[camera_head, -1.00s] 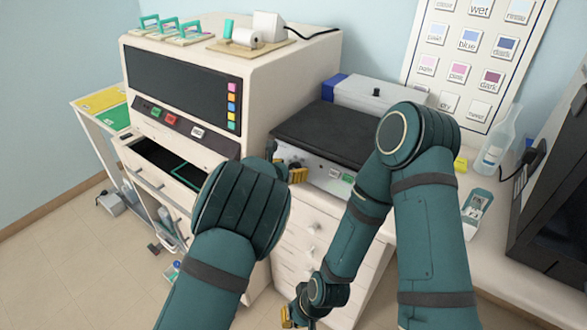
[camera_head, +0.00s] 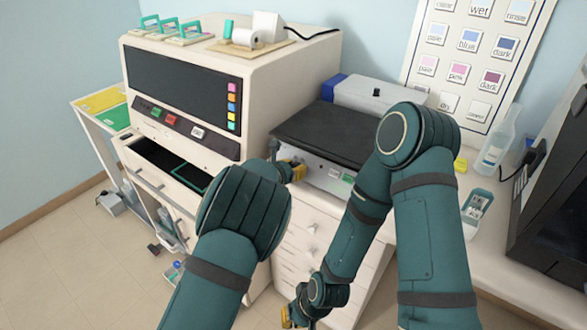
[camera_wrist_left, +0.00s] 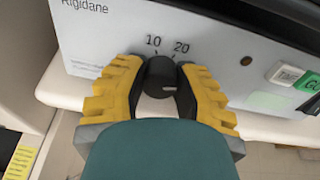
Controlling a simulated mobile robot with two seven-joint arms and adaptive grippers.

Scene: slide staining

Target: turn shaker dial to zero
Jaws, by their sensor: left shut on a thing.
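The shaker (camera_head: 330,135) has a black top platform and a pale front panel, which also shows in the left wrist view (camera_wrist_left: 225,65). Its black dial (camera_wrist_left: 160,78) is on that panel, below the printed marks 10 and 20. A short light mark on the dial sits right of its middle and points roughly rightward. My left gripper (camera_wrist_left: 160,85) has its yellow fingers on both sides of the dial, shut on it; it shows partly in the head view (camera_head: 292,170).
White and green buttons (camera_wrist_left: 287,74) sit on the panel right of the dial. A large cream machine (camera_head: 255,90) with an open drawer (camera_head: 165,180) stands to the left. A clear bottle (camera_head: 496,143) and a dark screen (camera_head: 555,190) are at the right.

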